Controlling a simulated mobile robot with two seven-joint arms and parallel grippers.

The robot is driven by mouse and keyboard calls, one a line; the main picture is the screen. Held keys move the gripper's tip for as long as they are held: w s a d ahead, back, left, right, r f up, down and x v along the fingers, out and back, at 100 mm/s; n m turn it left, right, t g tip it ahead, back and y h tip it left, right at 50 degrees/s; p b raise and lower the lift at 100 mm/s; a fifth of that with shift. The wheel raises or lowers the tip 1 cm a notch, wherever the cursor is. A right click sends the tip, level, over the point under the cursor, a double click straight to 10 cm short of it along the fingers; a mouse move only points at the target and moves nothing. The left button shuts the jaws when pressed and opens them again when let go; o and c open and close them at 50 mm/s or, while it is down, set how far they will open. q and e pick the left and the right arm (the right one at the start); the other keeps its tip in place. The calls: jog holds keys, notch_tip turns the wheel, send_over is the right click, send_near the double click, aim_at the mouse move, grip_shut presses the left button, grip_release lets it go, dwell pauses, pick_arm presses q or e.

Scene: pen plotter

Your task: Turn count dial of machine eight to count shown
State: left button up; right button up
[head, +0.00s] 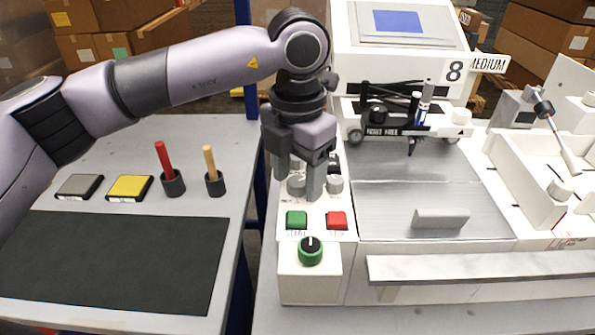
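Machine eight (397,50) is a white pen plotter with a black "8" and a "MEDIUM" sign (487,63). Its left panel carries grey knobs, one (296,186) at the left and one (335,184) at the right, partly hidden by my gripper. I cannot read which is the count dial, nor any count. My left gripper (298,178) points down over these knobs, its fingers apart, with the left grey knob showing between them in the picture. I cannot tell if they touch it. My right gripper is not in view.
Below the knobs are a green button (297,220), a red button (337,220) and a green-ringed black knob (310,251). The pen carriage (410,128) stands over the grey bed. The left table holds pads, two upright sticks and a black mat (110,262).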

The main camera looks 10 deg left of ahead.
aim_at(297, 181)
pick_arm(q)
notch_tip(297, 181, up, 7)
jog(key=shift+r, duration=0.1)
dwell(0.4)
